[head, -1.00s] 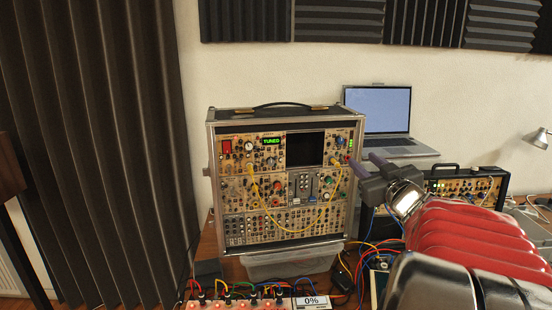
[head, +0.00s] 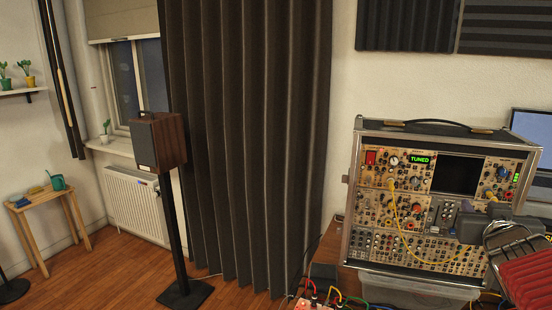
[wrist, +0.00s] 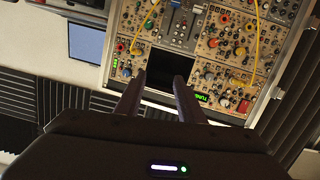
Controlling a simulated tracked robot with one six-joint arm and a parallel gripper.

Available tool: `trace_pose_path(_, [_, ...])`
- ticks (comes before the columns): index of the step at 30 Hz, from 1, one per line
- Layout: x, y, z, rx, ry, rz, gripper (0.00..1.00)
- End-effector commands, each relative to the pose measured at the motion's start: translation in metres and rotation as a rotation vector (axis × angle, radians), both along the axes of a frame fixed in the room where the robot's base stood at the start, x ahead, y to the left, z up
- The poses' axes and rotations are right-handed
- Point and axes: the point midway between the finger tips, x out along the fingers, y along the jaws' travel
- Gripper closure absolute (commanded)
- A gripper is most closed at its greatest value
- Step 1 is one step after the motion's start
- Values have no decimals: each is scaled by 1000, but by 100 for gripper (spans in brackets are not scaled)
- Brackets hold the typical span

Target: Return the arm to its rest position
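My gripper (head: 472,215) is at the right edge of the head view, in front of the right part of the synth case (head: 352,205). In the wrist view my gripper (wrist: 158,80) shows two dark fingers standing apart with nothing between them. The synth case also shows in the wrist view (wrist: 230,60), upside down, with its dark screen beyond the fingertips. A green display on it reads TUNED. My red arm is mostly cut off at the right of the head view.
A laptop (head: 530,128) stands behind the case at the right. Yellow patch cables (head: 405,238) hang across the panel. A speaker on a stand (head: 157,142) and a dark curtain (head: 245,130) are to the left. Open wooden floor (head: 115,275) lies at the lower left.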

Motion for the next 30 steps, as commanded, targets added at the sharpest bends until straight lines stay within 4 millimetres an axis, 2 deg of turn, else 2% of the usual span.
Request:
trace_pose_path(1, [2,12,-3,17,15,1,65])
trace_pose_path(8, [0,60,-30,115,107,-5,65])
trace_pose_path(17, [-17,135,-70,243,263,30,65])
trace_pose_path(23, [-42,190,-99,311,400,92,65])
trace_pose_path(30, [-90,258,-132,354,596,212,65])
